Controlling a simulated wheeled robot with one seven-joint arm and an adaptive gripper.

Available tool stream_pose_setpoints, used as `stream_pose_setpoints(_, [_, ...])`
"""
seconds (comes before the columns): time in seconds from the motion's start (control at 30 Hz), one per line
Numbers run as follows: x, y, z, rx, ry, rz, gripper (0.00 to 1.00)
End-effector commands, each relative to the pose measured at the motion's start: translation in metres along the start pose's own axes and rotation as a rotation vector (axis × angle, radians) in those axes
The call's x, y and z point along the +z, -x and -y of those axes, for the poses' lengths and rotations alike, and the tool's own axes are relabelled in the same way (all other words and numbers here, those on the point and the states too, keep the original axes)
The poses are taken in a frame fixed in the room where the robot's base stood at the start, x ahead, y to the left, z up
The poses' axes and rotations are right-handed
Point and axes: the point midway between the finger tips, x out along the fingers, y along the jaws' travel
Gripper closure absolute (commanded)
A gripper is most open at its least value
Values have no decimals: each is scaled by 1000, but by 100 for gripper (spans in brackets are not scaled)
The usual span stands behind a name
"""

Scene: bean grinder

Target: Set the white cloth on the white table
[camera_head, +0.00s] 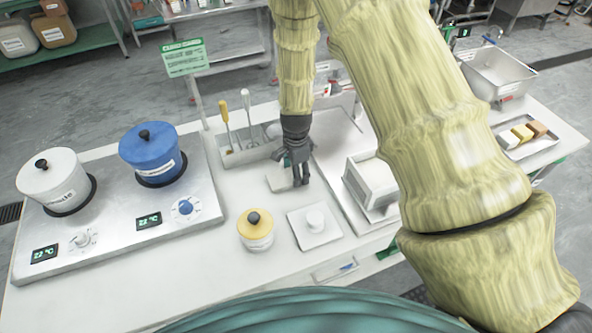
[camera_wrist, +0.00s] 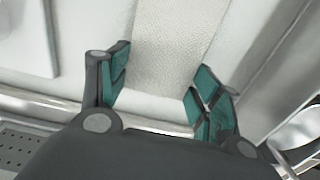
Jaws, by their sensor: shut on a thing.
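My gripper (camera_head: 299,176) points down over the white table (camera_head: 185,262), in front of a grey utensil holder. It is shut on the white cloth (camera_head: 279,180), a small pale patch at the fingers in the head view. In the wrist view the cloth (camera_wrist: 172,40) is a textured off-white strip running between the green-padded fingers (camera_wrist: 160,75). The fingers hide part of the cloth in the head view. I cannot tell whether its underside touches the table.
The utensil holder (camera_head: 250,155) stands just behind the gripper. A hot plate with a white pot (camera_head: 50,185) and blue pot (camera_head: 152,155) is left. A white box (camera_head: 372,180) is right.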

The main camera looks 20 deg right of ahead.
Motion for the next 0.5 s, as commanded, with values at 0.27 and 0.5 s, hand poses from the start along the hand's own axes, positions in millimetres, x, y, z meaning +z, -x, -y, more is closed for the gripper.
stream_pose_setpoints(0.27, [0, -2, 0, 0, 0, 0, 15])
stream_pose_setpoints(0.5, [0, -2, 0, 0, 0, 0, 15])
